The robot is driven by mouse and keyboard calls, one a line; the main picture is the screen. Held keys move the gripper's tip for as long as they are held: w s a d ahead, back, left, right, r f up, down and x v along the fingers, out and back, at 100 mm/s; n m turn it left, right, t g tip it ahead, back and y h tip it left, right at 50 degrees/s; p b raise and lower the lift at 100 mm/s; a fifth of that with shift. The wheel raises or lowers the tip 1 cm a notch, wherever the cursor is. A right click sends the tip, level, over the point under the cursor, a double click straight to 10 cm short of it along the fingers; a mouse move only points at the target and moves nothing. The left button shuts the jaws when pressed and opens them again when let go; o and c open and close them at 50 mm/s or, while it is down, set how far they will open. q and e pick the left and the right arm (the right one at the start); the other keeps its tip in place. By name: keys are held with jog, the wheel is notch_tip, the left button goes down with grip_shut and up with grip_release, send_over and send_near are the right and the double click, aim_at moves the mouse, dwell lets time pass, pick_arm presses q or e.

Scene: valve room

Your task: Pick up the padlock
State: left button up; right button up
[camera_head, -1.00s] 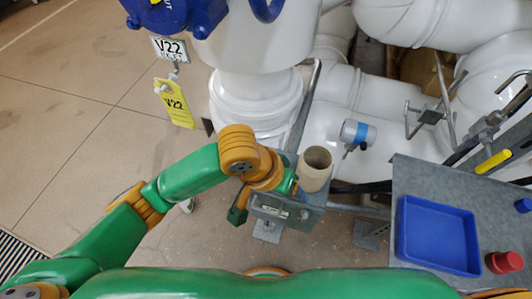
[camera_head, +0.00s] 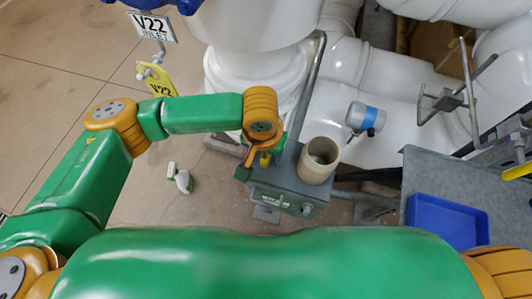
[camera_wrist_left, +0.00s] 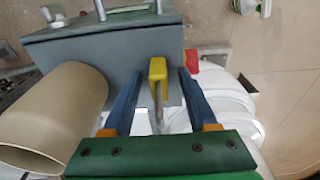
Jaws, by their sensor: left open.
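The padlock (camera_wrist_left: 157,70) is small and yellow with a thin grey shackle. In the left wrist view it shows at the edge of the grey box, between my two blue fingers. My left gripper (camera_wrist_left: 160,76) is open, with one finger on each side of it and gaps visible. In the head view the padlock (camera_head: 265,159) is a small yellow patch, mostly covered by my left wrist. My left gripper (camera_head: 257,164) is at the left end of the grey box there. My right gripper is out of view.
The grey box (camera_head: 285,196) carries a beige cup (camera_head: 319,160). A small red part (camera_wrist_left: 191,57) is beside my right-hand finger in the wrist view. White pipes stand behind. A table with a blue tray (camera_head: 446,222) is at right. A spray bottle (camera_head: 180,178) is on the floor.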

pick_arm(q)
grip_shut()
jog(key=shift+r, duration=0.55)
jog(key=r, duration=0.2)
jog(key=a+r+p, duration=0.1)
jog(key=shift+s+r, duration=0.1)
jog(key=shift+r, duration=0.3)
jog(key=s+a+r+p, duration=0.1)
jog(key=s+a+r, duration=0.2)
jog(key=a+r, duration=0.5)
jog(key=a, duration=0.4)
jog(key=shift+a+p, duration=0.35)
